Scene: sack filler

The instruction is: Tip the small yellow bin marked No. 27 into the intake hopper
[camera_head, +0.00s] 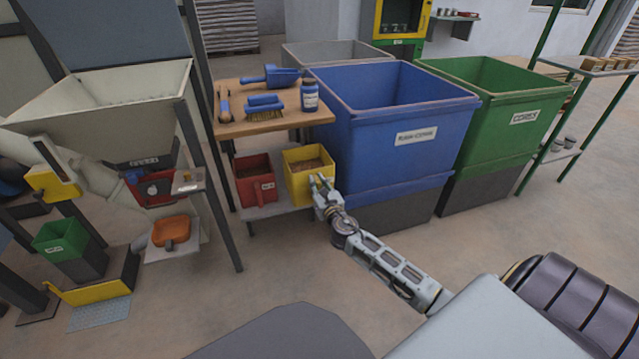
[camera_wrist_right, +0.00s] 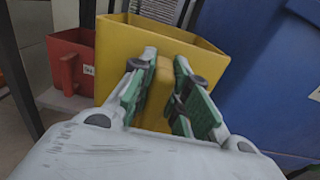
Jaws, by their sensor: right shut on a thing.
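The small yellow bin (camera_head: 305,178) stands upright on the low shelf beside the red bin, with brown granular material inside. It also shows in the right wrist view (camera_wrist_right: 120,55). I cannot read a number on it. My right gripper (camera_head: 321,184) is at the bin's front; in the right wrist view its green-padded fingers (camera_wrist_right: 164,88) are shut on the bin's yellow handle. The cream intake hopper (camera_head: 105,100) stands at the left, open at the top. My left gripper is not in view.
A red bin (camera_head: 255,180) is beside the yellow bin. Above them a wooden table (camera_head: 235,128) holds a blue scoop (camera_head: 275,76), a brush and a bottle. A large blue bin (camera_head: 390,115) stands close on the right. A dark post (camera_head: 215,170) rises between shelf and hopper.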

